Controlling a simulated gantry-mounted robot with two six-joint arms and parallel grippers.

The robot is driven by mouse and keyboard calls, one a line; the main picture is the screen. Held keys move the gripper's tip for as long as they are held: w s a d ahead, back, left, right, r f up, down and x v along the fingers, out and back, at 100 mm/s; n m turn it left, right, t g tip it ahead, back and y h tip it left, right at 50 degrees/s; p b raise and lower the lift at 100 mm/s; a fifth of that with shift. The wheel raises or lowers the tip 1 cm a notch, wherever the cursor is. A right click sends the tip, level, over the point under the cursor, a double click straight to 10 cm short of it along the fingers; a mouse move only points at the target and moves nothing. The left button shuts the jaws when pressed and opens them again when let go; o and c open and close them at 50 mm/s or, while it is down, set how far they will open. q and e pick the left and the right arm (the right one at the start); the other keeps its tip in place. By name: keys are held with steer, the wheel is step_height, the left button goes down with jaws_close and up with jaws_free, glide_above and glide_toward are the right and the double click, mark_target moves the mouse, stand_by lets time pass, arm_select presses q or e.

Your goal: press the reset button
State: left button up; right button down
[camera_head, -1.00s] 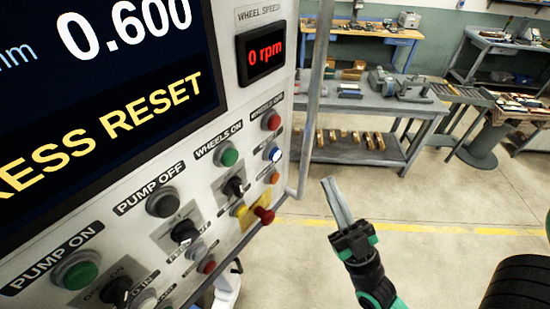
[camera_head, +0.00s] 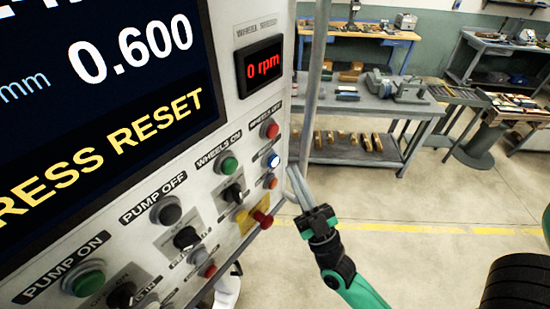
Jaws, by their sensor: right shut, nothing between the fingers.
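The control panel (camera_head: 232,118) fills the left side, with a screen (camera_head: 100,70) reading "PRESS RESET" in yellow. A lit white-blue button (camera_head: 273,160) sits near the panel's right edge, below a red button (camera_head: 270,129) and above a small orange one (camera_head: 270,181). No readable label shows which button is the reset. My right gripper (camera_head: 292,170) is shut and empty, its fingertips pointing up, just right of and slightly below the lit button in the picture. A gap shows between them. My left gripper is not in view.
A red mushroom button (camera_head: 262,219) on a yellow plate sticks out below the orange one. Green and dark buttons and selector knobs crowd the panel's lower part. A grey post (camera_head: 314,85) stands along its right edge. Workbenches (camera_head: 385,108) stand behind, across open floor.

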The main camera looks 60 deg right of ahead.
mark_target(276, 156)
steer(key=shift+w+d, duration=0.15)
steer(key=shift+w, duration=0.45)
stand_by(1.6)
steer(key=shift+w, duration=0.4)
steer(key=shift+w+d, duration=0.15)
steer(key=shift+w, duration=0.35)
stand_by(0.6)
steer(key=shift+s, duration=0.9)
